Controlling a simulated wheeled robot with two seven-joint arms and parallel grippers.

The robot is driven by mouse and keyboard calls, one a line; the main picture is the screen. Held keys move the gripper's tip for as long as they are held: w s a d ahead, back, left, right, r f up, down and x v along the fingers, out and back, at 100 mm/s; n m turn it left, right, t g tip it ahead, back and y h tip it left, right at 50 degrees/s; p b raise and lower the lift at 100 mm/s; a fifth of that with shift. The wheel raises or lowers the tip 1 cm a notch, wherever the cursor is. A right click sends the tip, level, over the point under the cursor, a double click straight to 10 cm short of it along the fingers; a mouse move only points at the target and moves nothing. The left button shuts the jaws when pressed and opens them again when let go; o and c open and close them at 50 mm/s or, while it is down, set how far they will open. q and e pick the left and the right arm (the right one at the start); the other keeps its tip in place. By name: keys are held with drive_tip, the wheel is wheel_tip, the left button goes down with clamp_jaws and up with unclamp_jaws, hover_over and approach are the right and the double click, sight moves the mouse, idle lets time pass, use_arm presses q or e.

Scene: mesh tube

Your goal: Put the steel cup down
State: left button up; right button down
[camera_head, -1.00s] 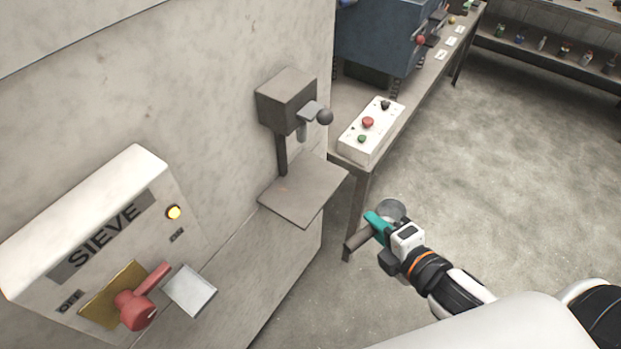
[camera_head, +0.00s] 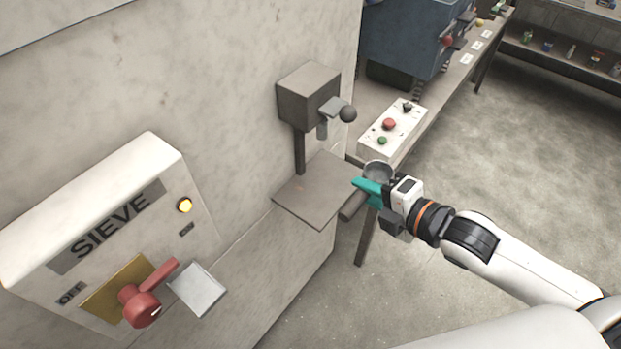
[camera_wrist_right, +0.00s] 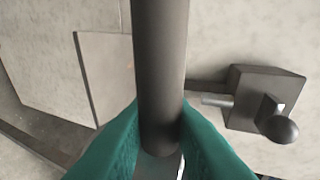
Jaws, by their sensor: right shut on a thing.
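The steel cup (camera_head: 378,168) is a round grey cup with a dark bar-like handle (camera_head: 352,206). My right gripper (camera_head: 369,188) has teal fingers and is shut on the cup's handle, at the right edge of the grey shelf plate (camera_head: 315,190). In the right wrist view the handle (camera_wrist_right: 160,70) runs up from between the teal fingers (camera_wrist_right: 160,150). The cup's bowl is partly hidden behind the gripper in the head view. The plate also shows in the wrist view (camera_wrist_right: 105,70), left of the handle. My left gripper is not in view.
A grey dispenser box (camera_head: 308,93) with a spout and ball-ended lever (camera_head: 347,113) stands over the plate. A white button box (camera_head: 393,130) sits on the bench behind the cup. A sieve control panel (camera_head: 110,225) with a red lever is at left. The plate is bare.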

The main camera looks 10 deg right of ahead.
drive_tip(key=p+x, duration=0.1)
drive_tip(key=x, duration=0.3)
drive_tip(key=a+r+p+x, duration=0.1)
drive_tip(key=x, duration=0.3)
drive_tip(key=a+p+x, duration=0.1)
drive_tip(key=x, duration=0.3)
drive_tip(key=shift+a+r, duration=0.2)
drive_tip(key=shift+a, duration=0.1)
wheel_tip(320, 180, down, 4)
drive_tip(key=shift+r+p, duration=0.2)
drive_tip(key=shift+p, duration=0.45)
drive_tip(key=shift+w+a+f, duration=0.1)
drive_tip(key=shift+w+f, duration=0.05)
drive_tip(key=shift+f, duration=0.3)
drive_tip(key=c, duration=1.3)
unclamp_jaws()
